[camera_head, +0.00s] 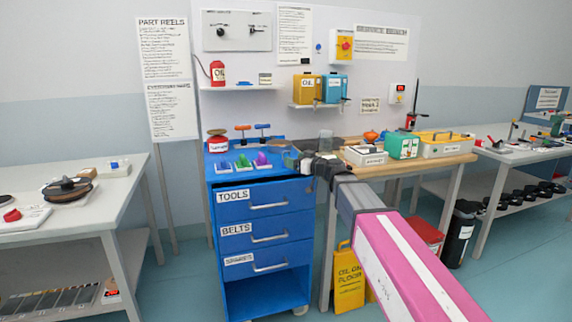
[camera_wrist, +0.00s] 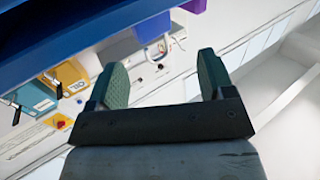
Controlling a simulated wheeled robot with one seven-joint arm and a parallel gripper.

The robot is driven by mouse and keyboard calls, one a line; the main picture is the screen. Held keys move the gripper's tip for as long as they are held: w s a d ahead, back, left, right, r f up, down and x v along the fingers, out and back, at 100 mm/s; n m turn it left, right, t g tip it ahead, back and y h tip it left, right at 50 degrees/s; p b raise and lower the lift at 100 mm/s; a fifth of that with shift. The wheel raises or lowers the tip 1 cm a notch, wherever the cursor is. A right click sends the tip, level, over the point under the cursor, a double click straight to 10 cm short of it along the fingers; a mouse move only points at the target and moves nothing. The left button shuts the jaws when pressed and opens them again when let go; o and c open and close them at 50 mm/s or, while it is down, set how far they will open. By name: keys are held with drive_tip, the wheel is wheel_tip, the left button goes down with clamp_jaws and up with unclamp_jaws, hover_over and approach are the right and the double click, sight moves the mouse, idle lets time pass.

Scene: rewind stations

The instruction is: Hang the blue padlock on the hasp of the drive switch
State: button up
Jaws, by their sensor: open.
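In the head view the drive switch (camera_head: 344,45), a yellow box with a red knob, is on the wall panel; its hasp is too small to make out. Small coloured padlocks stand in a row on the blue cabinet top; the leftmost looks blue, a blue padlock (camera_head: 225,165). My gripper (camera_head: 310,164) is right of them, partly hidden by my arm. In the wrist view, upside down, my gripper (camera_wrist: 160,80) is open, with nothing between its fingers. A blue-violet block (camera_wrist: 152,27) with a pale shackle shows beyond them; I cannot tell if it is that padlock.
The blue drawer cabinet (camera_head: 265,240) stands below the panel. A yellow oil can (camera_head: 307,88) and a blue one (camera_head: 335,88) sit on a shelf under the switch. A wooden bench (camera_head: 450,162) with boxes adjoins on the right. A yellow floor sign (camera_head: 349,280) stands below.

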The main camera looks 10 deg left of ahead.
drive_tip(key=x, duration=0.4)
drive_tip(key=shift+w+a+f, duration=0.1)
drive_tip(key=shift+w+a, duration=0.2)
drive_tip(key=shift+w, duration=0.05)
drive_tip(key=c, duration=1)
drive_tip(key=shift+r, duration=0.6)
drive_tip(key=r, duration=0.1)
drive_tip(key=s+r, duration=0.1)
drive_tip(key=r, duration=0.1)
drive_tip(key=shift+s+r, duration=0.15)
drive_tip(key=shift+r, duration=0.1)
drive_tip(key=s+r, duration=0.2)
drive_tip(key=s, duration=0.1)
drive_tip(key=s+r, duration=0.2)
drive_tip(key=s, duration=0.2)
drive_tip(key=s+a+r, duration=0.1)
drive_tip(key=s+r, duration=0.1)
drive_tip(key=s, duration=0.1)
drive_tip(key=shift+s+r, duration=0.15)
drive_tip(key=shift+s, duration=0.05)
